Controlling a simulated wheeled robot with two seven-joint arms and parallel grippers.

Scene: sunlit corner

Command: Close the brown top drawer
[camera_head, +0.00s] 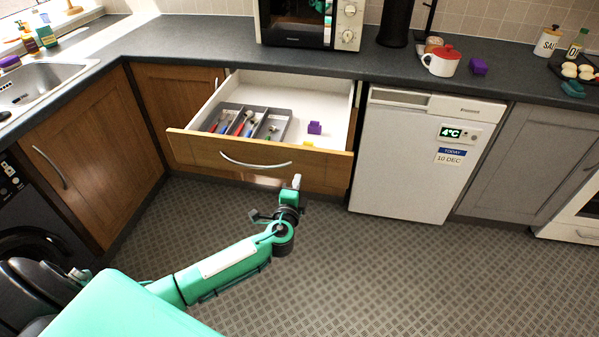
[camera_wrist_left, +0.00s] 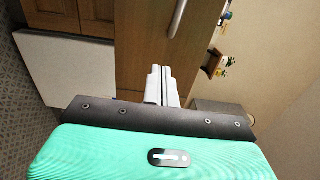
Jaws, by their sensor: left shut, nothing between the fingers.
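The brown top drawer (camera_head: 255,160) stands pulled out under the counter in the head view, with a curved silver handle (camera_head: 255,163) on its wooden front. Inside it lie a grey cutlery tray (camera_head: 282,119), a purple block (camera_head: 314,128) and a small yellow item (camera_head: 308,143). My left gripper (camera_head: 297,181) is just in front of the drawer's lower front, right of the handle. In the left wrist view the left gripper (camera_wrist_left: 162,85) is shut and empty, with the wooden front (camera_wrist_left: 145,50) beyond it. I cannot tell whether it touches. My right gripper is not in view.
A white fridge (camera_head: 415,155) stands right of the drawer, and wooden cupboards (camera_head: 95,150) stand to the left. The patterned floor (camera_head: 400,270) is clear to the right.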

